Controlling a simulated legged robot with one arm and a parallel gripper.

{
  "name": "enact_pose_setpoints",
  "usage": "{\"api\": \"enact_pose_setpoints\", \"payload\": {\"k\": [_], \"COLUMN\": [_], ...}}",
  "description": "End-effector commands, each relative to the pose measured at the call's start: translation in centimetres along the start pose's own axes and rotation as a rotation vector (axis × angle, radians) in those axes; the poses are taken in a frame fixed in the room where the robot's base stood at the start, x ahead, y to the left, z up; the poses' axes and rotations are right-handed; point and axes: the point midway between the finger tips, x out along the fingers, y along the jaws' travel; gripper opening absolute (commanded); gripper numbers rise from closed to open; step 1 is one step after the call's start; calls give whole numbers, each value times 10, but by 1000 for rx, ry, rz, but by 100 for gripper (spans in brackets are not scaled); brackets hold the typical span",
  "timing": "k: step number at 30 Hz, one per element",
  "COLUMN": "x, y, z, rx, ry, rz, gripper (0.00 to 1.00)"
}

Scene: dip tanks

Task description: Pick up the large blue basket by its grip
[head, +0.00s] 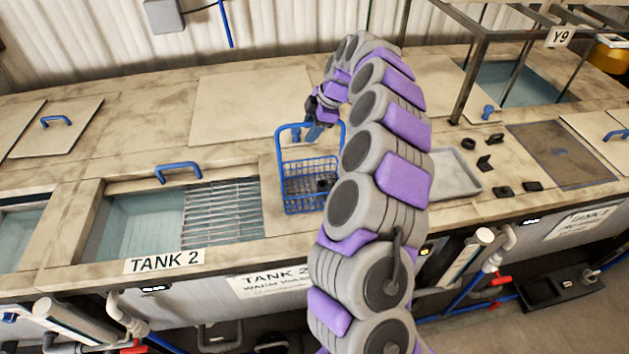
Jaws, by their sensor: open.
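The large blue basket (303,187) stands on the bench top to the right of the TANK 2 opening, partly behind my arm. It is a wire basket with a tall hoop handle, and a small dark thing shows inside it. The handle's top bar (298,126) is at the height of my gripper in the picture. My gripper (314,130) is open and points down at the handle's top right part. I cannot tell whether the fingers touch the bar or are around it. My arm hides the basket's right edge.
TANK 2 (135,223) is an open water tank with a metal grate (222,214) and a blue handle (178,172) behind it. A grey tray (452,175) and several small dark parts lie right of my arm. A metal frame (472,75) rises at the back right.

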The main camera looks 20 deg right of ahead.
Motion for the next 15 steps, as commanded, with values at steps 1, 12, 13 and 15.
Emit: {"api": "enact_pose_setpoints", "payload": {"k": [1, 12, 13, 15], "x": [0, 0, 0, 0], "y": [0, 1, 1, 1], "z": [-2, 8, 8, 10], "rx": [-2, 1, 1, 1], "ry": [0, 5, 6, 7], "rz": [0, -1, -1, -1], "gripper": [44, 44, 44, 44]}}
